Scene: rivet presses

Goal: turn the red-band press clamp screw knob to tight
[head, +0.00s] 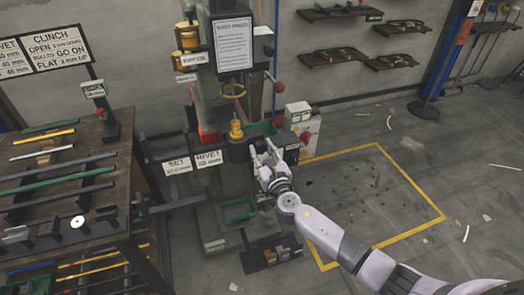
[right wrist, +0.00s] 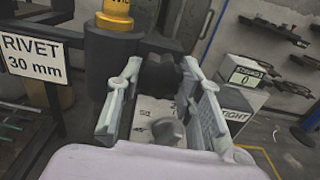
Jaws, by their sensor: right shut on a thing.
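The press (head: 231,85) stands at the centre of the head view, with a patch of red (head: 208,135) low on its column. My right gripper (head: 265,158) is at the right side of its front, by the clamp. In the right wrist view its two fingers (right wrist: 160,88) stand on either side of a dark knob-like part (right wrist: 158,72), which they are shut on. A grey rounded part (right wrist: 168,131) shows nearer the palm, over a pale plate with partly hidden lettering. A TIGHT label (right wrist: 236,117) is just right of the fingers. My left gripper is not in view.
A RIVET 30 mm sign (right wrist: 32,58) sits left of the gripper. A counter box (right wrist: 246,76) reading 0 stands at its right. A workbench (head: 70,190) with rods is at the left. The yellow-outlined floor area (head: 375,190) at the right is mostly clear.

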